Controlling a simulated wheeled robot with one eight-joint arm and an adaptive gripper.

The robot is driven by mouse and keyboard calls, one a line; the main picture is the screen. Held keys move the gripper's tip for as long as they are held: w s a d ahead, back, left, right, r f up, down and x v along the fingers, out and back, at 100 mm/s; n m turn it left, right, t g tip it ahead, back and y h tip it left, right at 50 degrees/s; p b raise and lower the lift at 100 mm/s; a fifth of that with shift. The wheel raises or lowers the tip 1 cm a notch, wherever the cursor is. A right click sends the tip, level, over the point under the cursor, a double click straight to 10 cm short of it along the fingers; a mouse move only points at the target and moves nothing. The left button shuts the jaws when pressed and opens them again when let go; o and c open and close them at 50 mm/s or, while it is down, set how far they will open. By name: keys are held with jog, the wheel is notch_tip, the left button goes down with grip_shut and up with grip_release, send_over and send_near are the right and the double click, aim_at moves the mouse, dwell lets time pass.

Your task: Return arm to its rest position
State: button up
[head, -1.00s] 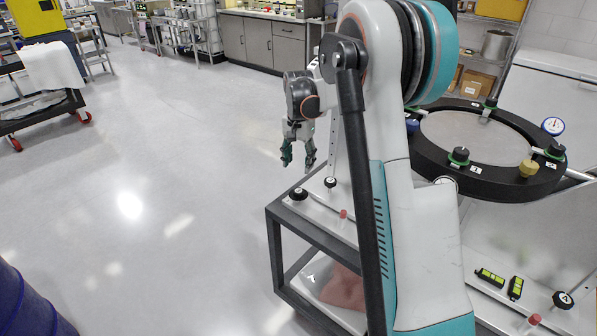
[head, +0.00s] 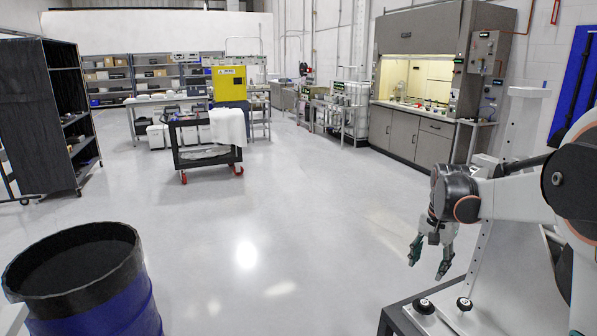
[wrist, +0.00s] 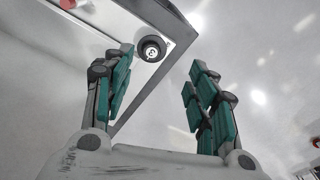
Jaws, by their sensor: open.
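My gripper (head: 430,256) hangs at the right of the head view with its green-padded fingers apart and pointing down. It is empty, beside and above the left edge of the fixture table (head: 393,318). In the wrist view my gripper (wrist: 158,100) shows two separate fingers with nothing between them. My arm reaches in from the right edge of the head view, bent at the elbow. The mirror ring is not in the head view now.
A blue drum (head: 100,305) stands at front left. A cart (head: 190,163) and a fume hood (head: 418,80) are farther back. The middle floor is clear.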

jog(key=s+a+r+n+t, duration=0.1)
jog(key=s+a+r+n, duration=0.1)
jog(key=s+a+r, duration=0.4)
jog(key=s+a+r+n+t, duration=0.1)
jog(key=s+a+n+t, duration=0.15)
jog(key=s, duration=0.45)
jog(key=s+a+f+n+t, duration=0.1)
jog(key=s+a+n+t, duration=0.2)
jog(key=s, duration=1.2)
jog(key=shift+a+f+n, duration=0.2)
jog(key=shift+a+n, duration=0.85)
jog(key=shift+a, duration=1.4)
jog(key=shift+s, duration=0.1)
